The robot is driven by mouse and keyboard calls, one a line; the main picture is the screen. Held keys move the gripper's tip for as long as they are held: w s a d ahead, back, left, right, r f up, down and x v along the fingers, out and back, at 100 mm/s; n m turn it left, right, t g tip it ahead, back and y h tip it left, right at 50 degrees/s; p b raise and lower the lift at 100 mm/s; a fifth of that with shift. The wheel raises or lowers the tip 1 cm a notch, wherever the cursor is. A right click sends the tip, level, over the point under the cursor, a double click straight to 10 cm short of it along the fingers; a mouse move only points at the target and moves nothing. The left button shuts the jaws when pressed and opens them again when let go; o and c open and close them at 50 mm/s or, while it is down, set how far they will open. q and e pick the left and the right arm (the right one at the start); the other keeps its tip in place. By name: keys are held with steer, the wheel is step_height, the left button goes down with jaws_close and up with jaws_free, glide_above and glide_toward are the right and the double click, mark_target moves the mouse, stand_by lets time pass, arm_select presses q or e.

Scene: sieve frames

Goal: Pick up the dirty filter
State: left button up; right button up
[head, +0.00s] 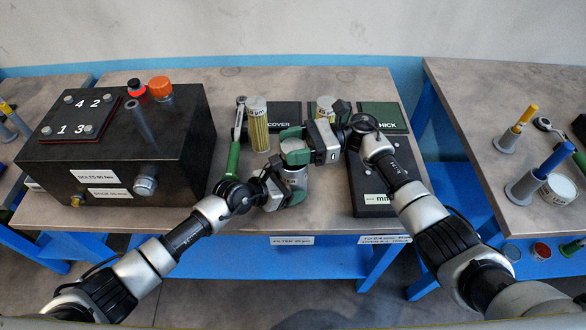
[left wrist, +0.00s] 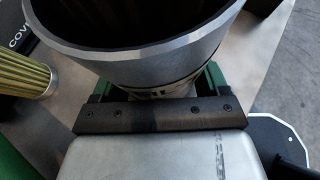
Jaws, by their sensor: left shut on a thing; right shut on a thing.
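My left gripper (head: 278,190) is shut on a metal canister (head: 295,181) near the table's front. In the left wrist view the canister's (left wrist: 140,50) rim is open and its inside is dark. My right gripper (head: 294,145) is shut just above and behind it, on a pale round-topped thing (head: 292,145); its lower part is hidden, so I cannot tell if this is the dirty filter. A yellow pleated filter (head: 259,130) stands upright behind, and also shows in the left wrist view (left wrist: 25,78). Another yellowish cylinder (head: 325,105) is partly hidden behind my right gripper.
A flat black box (head: 370,185) is at right. A second table (head: 470,110) stands farther right.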

steer(key=shift+r, duration=0.1)
steer(key=shift+c, duration=0.3)
step_height(320, 180, up, 18)
stand_by(0.3)
arm_select(q)
steer(key=o, duration=1.5)
